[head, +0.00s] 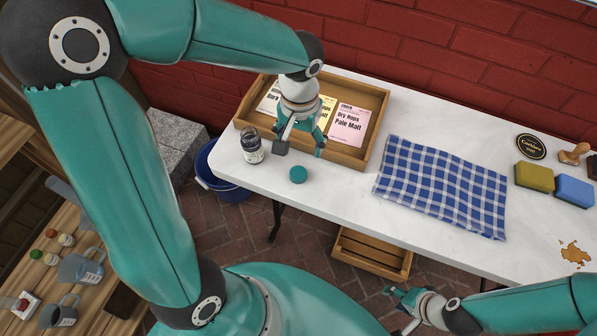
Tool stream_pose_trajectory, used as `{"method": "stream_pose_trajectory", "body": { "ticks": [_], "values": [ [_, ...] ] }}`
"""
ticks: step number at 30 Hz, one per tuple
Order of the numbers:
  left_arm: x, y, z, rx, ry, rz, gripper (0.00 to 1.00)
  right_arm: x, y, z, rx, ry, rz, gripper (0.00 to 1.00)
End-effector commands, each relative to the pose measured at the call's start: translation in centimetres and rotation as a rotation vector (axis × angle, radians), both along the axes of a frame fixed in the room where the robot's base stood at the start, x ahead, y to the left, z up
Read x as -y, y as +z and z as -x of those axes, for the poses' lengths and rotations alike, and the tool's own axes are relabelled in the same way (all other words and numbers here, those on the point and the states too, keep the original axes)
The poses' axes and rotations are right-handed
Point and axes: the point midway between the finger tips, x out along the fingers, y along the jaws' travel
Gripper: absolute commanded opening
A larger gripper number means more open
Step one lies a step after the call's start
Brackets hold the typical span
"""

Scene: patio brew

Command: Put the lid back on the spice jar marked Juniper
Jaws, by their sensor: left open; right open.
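A round teal lid (298,174) lies flat on the table to the right of the jar and nearer the front edge. My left gripper (299,149) is open and empty, pointing down just behind the lid and to the right of the jar. My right gripper (401,309) is open and empty, low in front of the table, far from the jar and lid.
A wooden tray (376,107) with seed-packet-like cards, one reading Pale Malt (349,124), stands behind my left gripper. Bare table surrounds the lid.

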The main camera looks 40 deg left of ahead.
Motion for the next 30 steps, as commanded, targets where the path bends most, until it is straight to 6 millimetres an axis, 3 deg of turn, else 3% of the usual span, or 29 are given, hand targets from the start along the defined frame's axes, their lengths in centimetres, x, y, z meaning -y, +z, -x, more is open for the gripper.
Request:
{"method": "stream_pose_trajectory", "body": {
  "ticks": [3,9,23,30],
  "values": [
    [0.0,-2.8,0.1,-0.005,0.000,0.000,0.77,0.0,-0.2,0.0,0.000,0.000,0.000,0.46],
    [0.0,-5.8,0.1,-0.002,0.000,-0.001,0.77,0.0,-0.4,0.0,0.000,0.000,0.000,0.46],
    [0.1,-6.5,0.1,0.000,-0.001,0.001,0.77,0.0,-0.4,0.0,0.000,0.000,0.000,0.46],
    [0.1,-9.3,0.5,-0.006,-0.003,0.000,0.77,0.0,-0.2,0.0,0.000,0.000,0.000,0.46]
  ]
}}
